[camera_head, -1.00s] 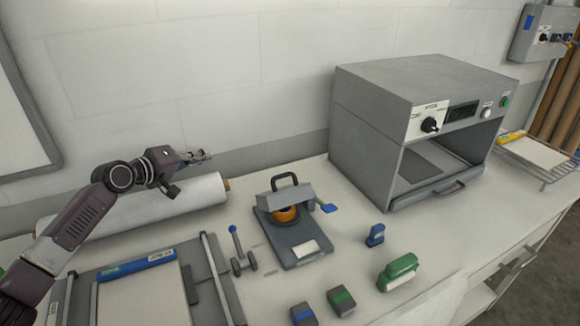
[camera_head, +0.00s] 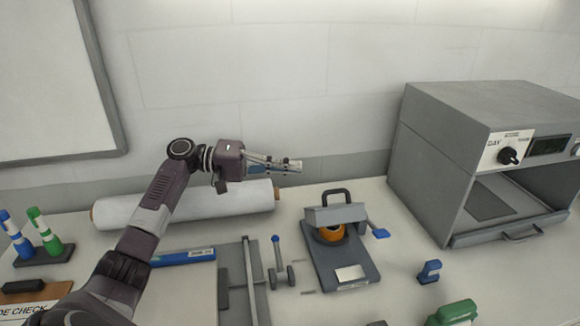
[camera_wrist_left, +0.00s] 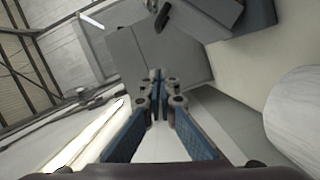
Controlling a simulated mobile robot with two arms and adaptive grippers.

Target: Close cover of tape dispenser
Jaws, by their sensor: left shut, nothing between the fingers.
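The tape dispenser (camera_head: 343,262) stands on the bench in the head view, right of centre. It has a dark grey base, an orange roll (camera_head: 331,235) and a lighter grey cover (camera_head: 336,214) with a black loop handle above the roll. The orange roll shows below the cover's front edge; how far the cover is open I cannot tell. My left gripper (camera_head: 297,166) is shut and empty, above and left of the dispenser, pointing right, apart from it. Its closed fingers also show in the left wrist view (camera_wrist_left: 159,82). My right gripper is not in view.
A big grey oven-like machine (camera_head: 440,165) stands right of the dispenser. A white roll (camera_head: 190,208) lies along the wall under my left arm. A blue-knobbed lever (camera_head: 277,255) is left of the dispenser; a blue block (camera_head: 429,271) and green object (camera_head: 453,313) are to its right.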

